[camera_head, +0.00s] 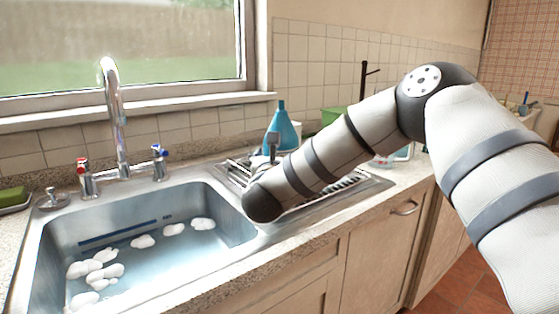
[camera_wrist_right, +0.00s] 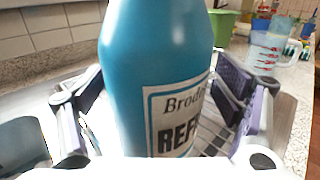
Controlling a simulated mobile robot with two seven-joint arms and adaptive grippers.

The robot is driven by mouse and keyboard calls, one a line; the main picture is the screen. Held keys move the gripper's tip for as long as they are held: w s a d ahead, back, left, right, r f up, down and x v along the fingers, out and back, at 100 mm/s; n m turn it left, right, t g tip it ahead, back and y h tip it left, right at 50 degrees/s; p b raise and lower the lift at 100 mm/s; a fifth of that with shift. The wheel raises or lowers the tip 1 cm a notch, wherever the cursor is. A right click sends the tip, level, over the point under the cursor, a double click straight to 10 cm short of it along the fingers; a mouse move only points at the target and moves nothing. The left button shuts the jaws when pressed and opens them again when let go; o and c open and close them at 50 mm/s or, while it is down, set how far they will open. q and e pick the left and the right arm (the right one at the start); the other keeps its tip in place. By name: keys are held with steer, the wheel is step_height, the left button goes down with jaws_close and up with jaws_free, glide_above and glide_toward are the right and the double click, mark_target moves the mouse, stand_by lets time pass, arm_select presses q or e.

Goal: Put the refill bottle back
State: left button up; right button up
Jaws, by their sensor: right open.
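The blue refill bottle (camera_head: 284,127) stands upright on the draining area right of the sink in the head view. Its lower part is hidden behind my right arm. In the right wrist view the bottle (camera_wrist_right: 150,60) fills the middle, with a white label reading "REF". My right gripper (camera_wrist_right: 162,88) is open, with one finger on each side of the bottle. I cannot tell whether either finger touches it. In the head view this gripper is mostly hidden by its own arm. My left gripper is not in view.
The sink (camera_head: 178,257) holds water and white foam, with a tall faucet (camera_head: 113,115) behind it. A wire rack (camera_head: 235,171) lies on the drainer. A green container (camera_wrist_right: 223,24) and a clear measuring jug (camera_wrist_right: 272,48) stand beyond the bottle. The tiled wall is close behind.

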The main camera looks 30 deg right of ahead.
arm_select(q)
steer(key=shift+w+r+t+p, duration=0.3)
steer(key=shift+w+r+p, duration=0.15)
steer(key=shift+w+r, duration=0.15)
arm_select(e)
steer(key=v, duration=1.2)
